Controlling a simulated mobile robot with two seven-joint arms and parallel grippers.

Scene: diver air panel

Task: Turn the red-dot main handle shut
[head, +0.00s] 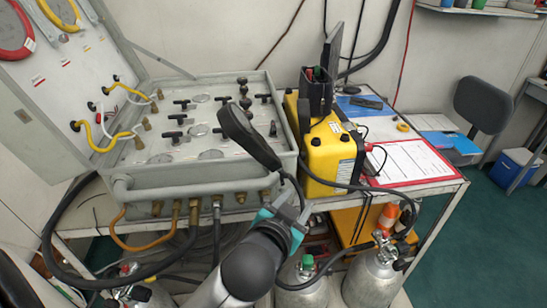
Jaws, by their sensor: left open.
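The grey air panel case (235,172) stands open on the table, with several black T-handles on its face. One black handle (181,103) is at the back left, another (178,118) is below it, and another (172,135) is nearer the front. The red dot is too small to make out, so I cannot tell which handle is the main one. My left gripper (294,205) is open, in front of the panel's right front corner and apart from the handles. A black paddle-shaped piece (248,137) covers part of the panel's right side. My right gripper is not in view.
A yellow and black unit (331,155) stands close right of the panel. A red-edged clipboard (410,161) lies farther right. Hoses and brass fittings (194,207) line the panel's front. Gas cylinders (372,278) stand below the table. The green floor at right is mostly clear.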

